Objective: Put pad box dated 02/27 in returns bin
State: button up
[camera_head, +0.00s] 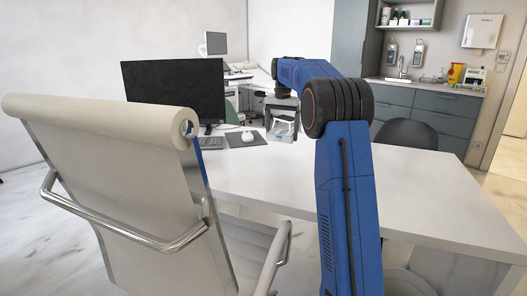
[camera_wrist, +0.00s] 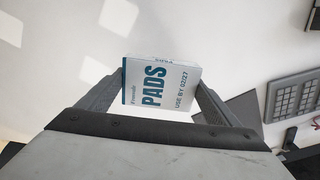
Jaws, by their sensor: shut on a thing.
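The pad box (camera_wrist: 158,88) is white with blue print reading "PADS" and "USE BY 02/27". In the wrist view it sits between the two dark fingers of my gripper (camera_wrist: 157,92), which is shut on it. The box is slightly tilted in that view, with its printed face toward the camera. In the head view my gripper (camera_head: 284,112) hangs over the far part of the white desk, right of the mouse mat. A pale shape below it is too small to read. I cannot make out a returns bin for sure in either view.
The white desk (camera_head: 440,195) is largely clear at right. A black monitor (camera_head: 174,90), a keyboard (camera_wrist: 293,97) and a mouse mat (camera_head: 246,139) stand left of my gripper. An office chair (camera_head: 115,180) fills the near left. A dark chair (camera_head: 407,133) stands behind the desk.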

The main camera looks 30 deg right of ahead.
aim_at(282, 132)
notch_tip(282, 132, down, 9)
dwell(0.5)
jog(key=shift+s, duration=0.1)
jog(key=o, duration=0.9)
jog(key=shift+f, duration=0.1)
jog(key=shift+o, duration=0.2)
notch_tip(282, 132, up, 12)
jog(key=shift+r, duration=0.2)
